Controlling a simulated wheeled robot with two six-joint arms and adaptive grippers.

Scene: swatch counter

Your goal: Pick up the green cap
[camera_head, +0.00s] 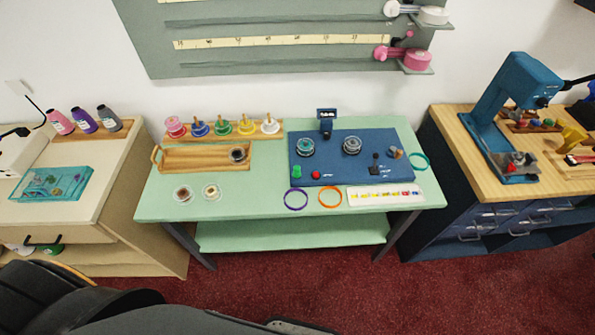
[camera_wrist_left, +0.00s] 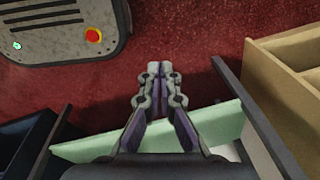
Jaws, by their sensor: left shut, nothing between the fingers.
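A small green piece (camera_head: 297,171) stands on the blue panel (camera_head: 340,142) on the middle table, left of a red knob (camera_head: 315,175). It may be the green cap, but it is too small to be sure. A green spool (camera_head: 222,127) on the wooden rack is another green thing in the head view. My left gripper (camera_wrist_left: 160,72) shows in the left wrist view, its fingers together and empty, over the red floor. It is well away from the things on the table. My right gripper is not in view.
The mint table (camera_head: 262,205) also bears a wooden tray (camera_head: 205,157), a purple ring (camera_head: 295,199), an orange ring (camera_head: 330,197) and a white strip (camera_head: 385,195). A blue press (camera_head: 488,115) stands on the right bench. The left counter holds a teal tray (camera_head: 28,190).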

